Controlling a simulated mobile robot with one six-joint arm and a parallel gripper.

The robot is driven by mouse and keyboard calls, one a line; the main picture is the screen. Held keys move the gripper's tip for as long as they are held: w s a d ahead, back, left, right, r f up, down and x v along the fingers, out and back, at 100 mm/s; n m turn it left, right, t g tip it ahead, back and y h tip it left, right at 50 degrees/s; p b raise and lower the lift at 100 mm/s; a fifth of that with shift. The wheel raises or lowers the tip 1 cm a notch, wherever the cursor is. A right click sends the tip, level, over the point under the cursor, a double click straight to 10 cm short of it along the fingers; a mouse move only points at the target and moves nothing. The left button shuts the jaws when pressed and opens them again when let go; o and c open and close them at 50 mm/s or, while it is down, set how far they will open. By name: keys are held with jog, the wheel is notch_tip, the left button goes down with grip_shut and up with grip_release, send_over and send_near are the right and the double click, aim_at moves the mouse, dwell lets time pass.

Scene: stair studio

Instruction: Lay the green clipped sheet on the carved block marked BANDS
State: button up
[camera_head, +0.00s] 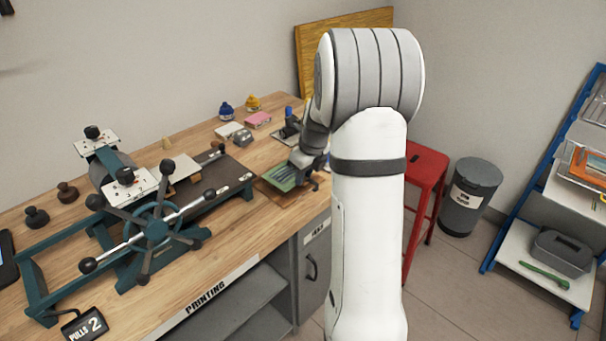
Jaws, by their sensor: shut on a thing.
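The green clipped sheet (281,178) lies low over the right end of the wooden bench, just left of my gripper (307,178). My gripper points down and is shut on its right edge; the fingertips are small and partly hidden. A brown flat piece (261,187) shows around and under the sheet. I cannot tell whether the sheet touches it. I cannot read the word BANDS on any block, so I cannot tell which one is the marked block.
A printing press with a spoked wheel (157,230) fills the bench's left and middle, its dark bed (222,182) close to the sheet. A red stool (428,165) and bin (470,195) stand right.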

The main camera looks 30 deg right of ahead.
jog(key=shift+s+r+p, duration=0.1)
jog(key=shift+r+p, duration=0.1)
jog(key=shift+p, duration=0.4)
dwell(0.8)
jog(key=shift+d+f, duration=0.1)
dwell(1.0)
jog(key=o, duration=0.8)
jog(key=shift+w+a+r+p+v, duration=0.1)
jog(key=shift+w+p+v, duration=0.2)
jog(key=shift+p+v, duration=1)
jog(key=shift+w+a+r+p+v, duration=0.15)
jog(key=shift+w+p+v, duration=0.15)
jog(key=shift+p+v, duration=0.95)
jog(key=shift+w+a+p+v, duration=0.1)
jog(key=shift+w+p+v, duration=0.2)
jog(key=shift+p+v, duration=1)
jog(key=shift+s, duration=0.1)
